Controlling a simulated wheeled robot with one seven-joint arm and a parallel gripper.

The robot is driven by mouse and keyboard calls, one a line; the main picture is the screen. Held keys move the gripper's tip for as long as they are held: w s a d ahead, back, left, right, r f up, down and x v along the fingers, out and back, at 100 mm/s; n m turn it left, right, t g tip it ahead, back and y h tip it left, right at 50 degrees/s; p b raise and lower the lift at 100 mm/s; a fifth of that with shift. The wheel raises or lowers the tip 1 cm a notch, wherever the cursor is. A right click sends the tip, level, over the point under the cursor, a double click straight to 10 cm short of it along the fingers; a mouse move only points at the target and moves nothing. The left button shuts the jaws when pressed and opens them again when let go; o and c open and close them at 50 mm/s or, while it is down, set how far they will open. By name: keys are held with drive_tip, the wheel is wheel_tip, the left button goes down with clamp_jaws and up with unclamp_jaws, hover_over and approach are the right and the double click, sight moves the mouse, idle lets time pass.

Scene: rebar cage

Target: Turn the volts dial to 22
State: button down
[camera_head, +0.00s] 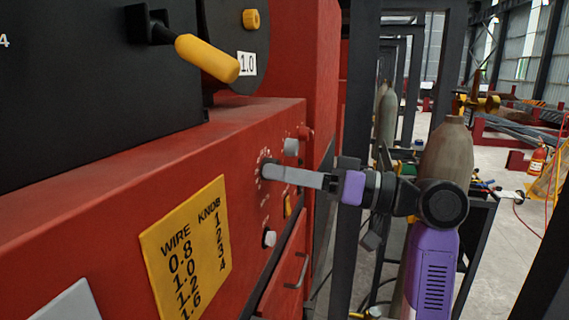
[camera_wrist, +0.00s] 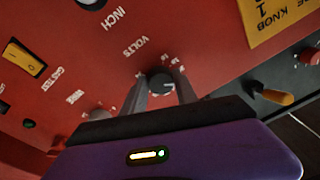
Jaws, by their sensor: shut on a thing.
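The volts dial (camera_wrist: 160,80) is a small dark round knob on the red panel, with the printed word VOLTS beside it in the wrist view. My gripper (camera_wrist: 161,86) has one grey finger on each side of the dial and is shut on it. In the head view my gripper (camera_head: 270,171) reaches in from the right to the red machine's front face, and its fingers mostly hide the dial. White scale marks ring the dial, but the numbers and the dial's pointer are too small and blurred to read.
A grey knob (camera_head: 291,146), a yellow switch (camera_head: 288,206) and another light knob (camera_head: 269,238) sit close around my gripper. A yellow wire chart (camera_head: 187,250) is on the panel. A yellow-handled lever (camera_head: 208,58) sticks out above. A dark post (camera_head: 350,230) stands behind my wrist.

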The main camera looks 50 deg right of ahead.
drive_tip(key=shift+m+p, duration=0.7)
drive_tip(key=shift+m, duration=0.5)
drive_tip(key=c, duration=0.9)
unclamp_jaws()
drive_tip(key=shift+c, duration=0.2)
drive_tip(key=shift+s, duration=0.1)
drive_tip(key=b+v, duration=0.2)
drive_tip(key=v, duration=0.5)
drive_tip(key=shift+s, duration=0.35)
drive_tip(key=shift+d, duration=0.15)
